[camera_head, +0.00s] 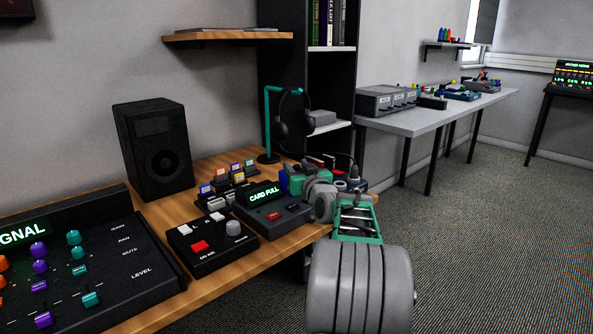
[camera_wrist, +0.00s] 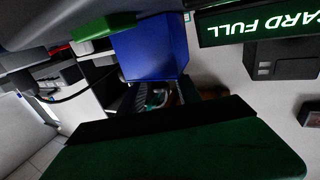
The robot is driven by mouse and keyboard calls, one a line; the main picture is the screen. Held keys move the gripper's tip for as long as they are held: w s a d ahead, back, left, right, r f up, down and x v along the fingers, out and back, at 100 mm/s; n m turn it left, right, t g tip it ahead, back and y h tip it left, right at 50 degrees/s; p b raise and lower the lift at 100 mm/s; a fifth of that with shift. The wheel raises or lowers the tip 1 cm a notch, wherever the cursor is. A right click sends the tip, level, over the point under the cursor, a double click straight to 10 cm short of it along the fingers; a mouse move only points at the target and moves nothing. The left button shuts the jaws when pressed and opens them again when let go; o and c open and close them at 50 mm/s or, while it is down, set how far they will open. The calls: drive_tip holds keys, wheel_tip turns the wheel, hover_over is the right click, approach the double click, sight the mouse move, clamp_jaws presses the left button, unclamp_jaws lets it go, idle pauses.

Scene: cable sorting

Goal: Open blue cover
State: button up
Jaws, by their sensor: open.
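The blue cover (camera_wrist: 150,48) shows in the wrist view as a boxy blue piece at upper middle. In the head view only a small blue patch (camera_head: 284,183) shows, just left of the green gripper parts. My gripper (camera_head: 296,182) is open over the back right of the desk, beside the blue patch. In the wrist view one large dark green finger fills the bottom, and a smaller green part is at upper left, by the blue cover. I cannot tell whether a finger touches the cover. My gripper and arm hide much around it in the head view.
A card device (camera_head: 272,213) reading "CARD FULL" stands left of my gripper. A black button box (camera_head: 211,243), a row of coloured connectors (camera_head: 228,180) and a teal headphone stand (camera_head: 268,128) are close by. A speaker (camera_head: 154,150) and mixer (camera_head: 105,260) are farther left.

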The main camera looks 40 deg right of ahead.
drive_tip(key=shift+c, duration=0.4)
clamp_jaws()
idle(1.0)
